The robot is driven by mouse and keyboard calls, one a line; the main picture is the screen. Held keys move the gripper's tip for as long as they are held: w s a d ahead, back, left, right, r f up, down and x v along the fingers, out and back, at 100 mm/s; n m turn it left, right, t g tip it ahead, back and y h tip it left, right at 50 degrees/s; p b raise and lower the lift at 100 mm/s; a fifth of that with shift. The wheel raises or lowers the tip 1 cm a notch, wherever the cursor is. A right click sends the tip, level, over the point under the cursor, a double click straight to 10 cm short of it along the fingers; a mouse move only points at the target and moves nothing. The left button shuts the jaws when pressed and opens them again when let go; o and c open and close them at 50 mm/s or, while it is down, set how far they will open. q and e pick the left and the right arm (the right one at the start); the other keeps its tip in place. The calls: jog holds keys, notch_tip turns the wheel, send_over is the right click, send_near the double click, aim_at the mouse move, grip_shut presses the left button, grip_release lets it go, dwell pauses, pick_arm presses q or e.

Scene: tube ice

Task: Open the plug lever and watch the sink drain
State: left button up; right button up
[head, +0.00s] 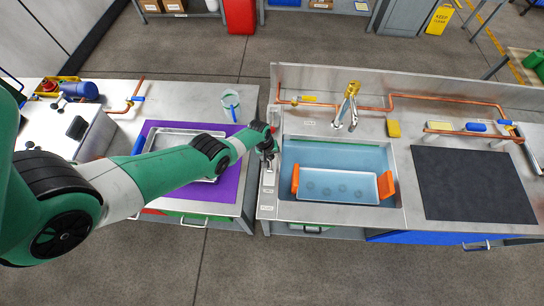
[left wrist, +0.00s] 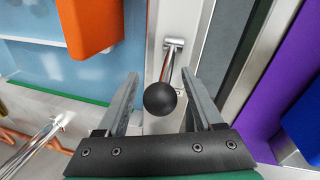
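The sink (head: 340,155) holds blue water, and a tray with orange handles (head: 387,188) sits in it. The plug lever (left wrist: 169,62), a metal rod with a black ball knob (left wrist: 160,98), stands on the strip beside the sink. My left gripper (left wrist: 160,74) is open around the lever, with one finger on each side of the knob; the knob appears apart from both fingers. In the head view, my left gripper (head: 267,150) is at the sink's left rim and largely covers the lever. My right gripper is not in view.
The brass faucet (head: 350,105) and copper pipes stand behind the sink. A black mat (head: 475,185) lies to the right. A purple mat (head: 218,197) with a metal tray lies under my left arm. A gap separates the two counters. An orange handle (left wrist: 90,25) is near my left gripper.

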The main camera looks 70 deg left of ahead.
pick_arm(q)
grip_shut()
dwell(1.3)
